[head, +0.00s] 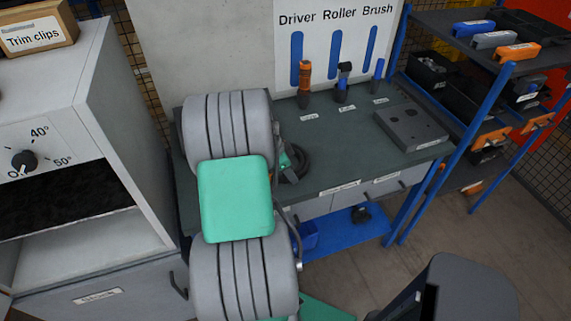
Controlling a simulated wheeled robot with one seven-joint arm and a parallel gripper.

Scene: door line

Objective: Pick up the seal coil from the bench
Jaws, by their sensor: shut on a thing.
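The seal coil (304,163) is a black ring at the left part of the dark green bench top (350,150). My gripper (290,172) is at the coil's left side and shut on it. My grey and teal arm covers the left of the bench and hides part of the gripper and coil. I cannot tell whether the coil touches the bench top or is just above it.
An orange-handled driver (305,85), a roller (344,83) and a brush (378,75) stand at the bench's back. A grey block with holes (411,129) lies at the right. A blue-framed shelf (485,100) stands beyond. A white cabinet (90,150) is left.

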